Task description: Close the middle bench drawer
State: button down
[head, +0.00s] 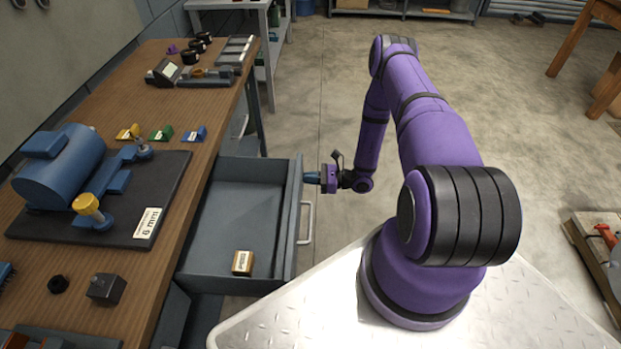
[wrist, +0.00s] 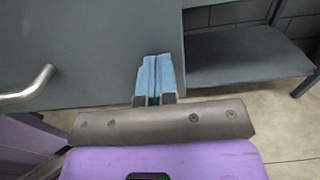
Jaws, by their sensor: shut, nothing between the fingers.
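The bench drawer (head: 236,222) is grey and stands pulled out from the wooden bench, with a small labelled box (head: 242,262) inside it. Its bar handle (head: 306,222) is on the front panel; the handle also shows in the wrist view (wrist: 30,88) at the left. My gripper (head: 313,178) is at the outer face of the drawer front, beyond the handle toward the far end. In the wrist view the blue fingertips (wrist: 157,78) are together and empty, over the grey drawer front (wrist: 110,50). I cannot tell whether they touch it.
The bench top (head: 190,140) holds a blue motor-like unit (head: 62,165) on a dark plate and several small parts. A grey shelf (wrist: 245,58) is right of the drawer in the wrist view.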

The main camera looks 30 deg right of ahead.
send_over(229, 184)
jog(key=shift+s+d, duration=0.15)
jog(key=shift+s, duration=0.15)
jog(key=shift+w+a+r, duration=0.1)
jog(key=shift+w+a, duration=0.1)
jog(key=shift+a+r, duration=0.1)
